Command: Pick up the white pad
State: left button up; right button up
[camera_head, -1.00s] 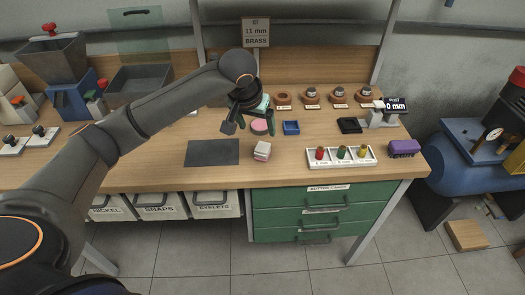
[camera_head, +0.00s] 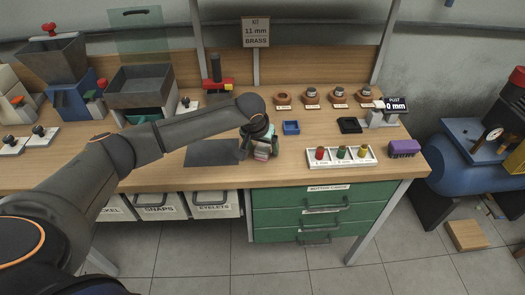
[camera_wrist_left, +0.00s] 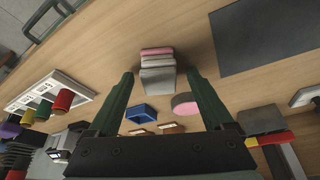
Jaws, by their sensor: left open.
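A small block-like stack with whitish-grey and pink layers stands on the bench; its whitish part (camera_wrist_left: 158,78) I take to be the white pad. In the head view the stack (camera_head: 262,154) is partly covered by my left gripper (camera_head: 258,152). In the left wrist view my left gripper (camera_wrist_left: 159,74) is open, with its two green fingers on either side of the stack and a gap to each. The fingers do not visibly touch it. My right gripper is not in view.
A pink round pad (camera_wrist_left: 185,105) and a blue tray (camera_head: 291,128) lie close by. A dark mat (camera_head: 212,153) is to the left. A white rack of coloured spools (camera_head: 340,163) stands to the right, near a purple item (camera_head: 404,148). The bench's front strip is clear.

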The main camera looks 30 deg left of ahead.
pick_arm(q)
jog(key=shift+c, duration=0.2)
grip_shut()
dwell(0.6)
